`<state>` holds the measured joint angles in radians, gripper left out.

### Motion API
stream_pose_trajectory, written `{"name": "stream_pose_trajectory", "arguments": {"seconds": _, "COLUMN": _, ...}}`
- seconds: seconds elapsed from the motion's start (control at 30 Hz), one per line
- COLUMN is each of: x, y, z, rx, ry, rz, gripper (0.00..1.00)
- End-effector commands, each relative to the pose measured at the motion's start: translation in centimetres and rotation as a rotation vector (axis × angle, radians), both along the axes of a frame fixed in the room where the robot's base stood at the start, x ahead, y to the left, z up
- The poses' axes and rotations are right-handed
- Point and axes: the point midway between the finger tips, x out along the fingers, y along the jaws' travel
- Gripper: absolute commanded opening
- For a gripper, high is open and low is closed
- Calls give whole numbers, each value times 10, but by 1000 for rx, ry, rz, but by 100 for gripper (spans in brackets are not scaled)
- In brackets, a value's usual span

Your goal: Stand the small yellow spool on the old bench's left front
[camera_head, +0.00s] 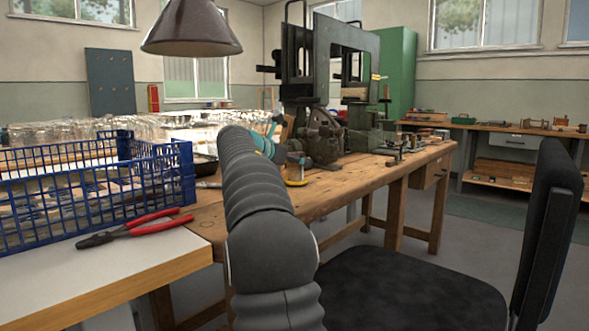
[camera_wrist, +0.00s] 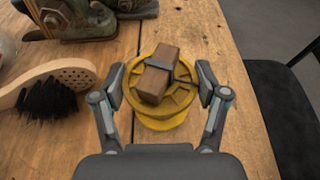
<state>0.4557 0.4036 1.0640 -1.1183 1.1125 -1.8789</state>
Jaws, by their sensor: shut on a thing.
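The small yellow spool (camera_wrist: 164,110) is upright between the fingers of my gripper (camera_wrist: 160,82), which is shut on it. A brown block with a dark band (camera_wrist: 158,76) lies across the spool's top. The wooden bench (camera_wrist: 122,58) is right beneath; I cannot tell whether the spool touches it. In the head view, my arm hides much of the old bench (camera_head: 335,190); a yellow rim of the spool (camera_head: 297,183) shows beside my gripper (camera_head: 293,163).
A brush with black bristles (camera_wrist: 62,80) lies left of the spool. Machine parts (camera_wrist: 85,18) stand beyond it. A dark chair (camera_head: 400,297) is by the bench's right edge. A blue crate (camera_head: 95,200) and red-handled pliers (camera_head: 135,229) are on the white table at left.

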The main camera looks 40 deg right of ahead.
Motion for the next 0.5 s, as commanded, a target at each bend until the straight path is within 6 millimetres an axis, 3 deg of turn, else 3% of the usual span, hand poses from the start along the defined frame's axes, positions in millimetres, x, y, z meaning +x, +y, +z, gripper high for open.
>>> {"name": "stream_pose_trajectory", "arguments": {"seconds": 0.4, "x": -1, "y": 0, "z": -9, "rx": -2, "ry": -1, "rz": 1, "gripper": 36}}
{"name": "stream_pose_trajectory", "arguments": {"seconds": 0.43, "x": 0, "y": 0, "z": -9, "rx": -1, "ry": 0, "rz": 1, "gripper": 75}}
{"name": "stream_pose_trajectory", "arguments": {"seconds": 0.5, "x": 0, "y": 0, "z": -9, "rx": -1, "ry": 0, "rz": 1, "gripper": 93}}
